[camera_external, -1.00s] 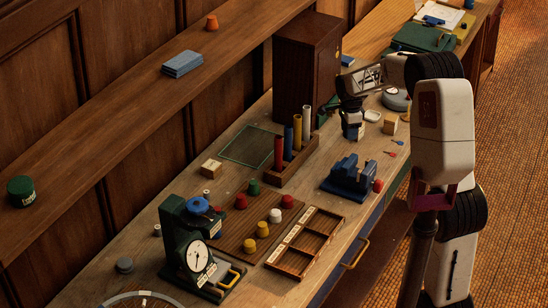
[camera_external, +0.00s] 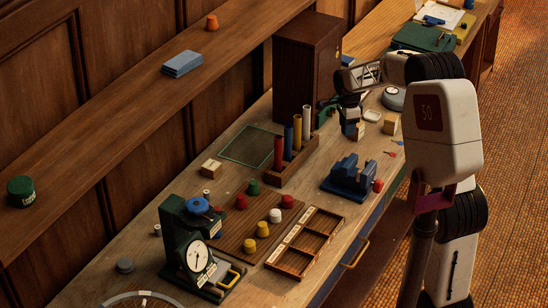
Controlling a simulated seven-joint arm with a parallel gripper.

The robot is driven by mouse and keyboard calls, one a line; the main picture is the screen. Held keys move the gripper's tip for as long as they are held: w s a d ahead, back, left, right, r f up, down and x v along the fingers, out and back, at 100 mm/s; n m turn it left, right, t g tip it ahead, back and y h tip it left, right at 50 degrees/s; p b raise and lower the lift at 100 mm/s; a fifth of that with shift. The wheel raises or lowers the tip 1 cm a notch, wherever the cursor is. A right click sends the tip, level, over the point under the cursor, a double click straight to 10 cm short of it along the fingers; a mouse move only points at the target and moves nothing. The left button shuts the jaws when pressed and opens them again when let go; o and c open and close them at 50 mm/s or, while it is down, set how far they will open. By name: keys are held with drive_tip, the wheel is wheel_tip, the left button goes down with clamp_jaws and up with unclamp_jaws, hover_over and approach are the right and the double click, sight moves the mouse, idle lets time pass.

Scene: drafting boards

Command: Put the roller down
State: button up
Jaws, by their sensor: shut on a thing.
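My gripper (camera_external: 352,129) is over the bench, to the right of the dark wooden cabinet and behind the blue notched block. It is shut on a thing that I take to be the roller. A small green piece (camera_external: 328,109) shows just left of the gripper, against the cabinet's lower corner. It seems to be part of the roller. The rest of it is hidden by the gripper or too small to make out. I cannot tell whether it touches the bench top.
The bench (camera_external: 240,178) is crowded. Near my gripper are the cabinet (camera_external: 305,70), a rack of upright coloured tubes (camera_external: 292,165), the blue notched block (camera_external: 350,178), a wooden cube (camera_external: 390,123) and a round grey gauge (camera_external: 394,99). A green-outlined square (camera_external: 248,146) lies clear.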

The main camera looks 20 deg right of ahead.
drive_tip(key=w+a+r, duration=0.3)
drive_tip(key=a+r, duration=0.4)
drive_tip(key=a, duration=0.1)
hover_over(255, 153)
wheel_tip(255, 153, down, 7)
drive_tip(key=shift+w, duration=0.1)
drive_tip(key=shift+f, duration=0.1)
drive_tip(key=shift+f, duration=2.4)
drive_tip(key=shift+f, duration=2.5)
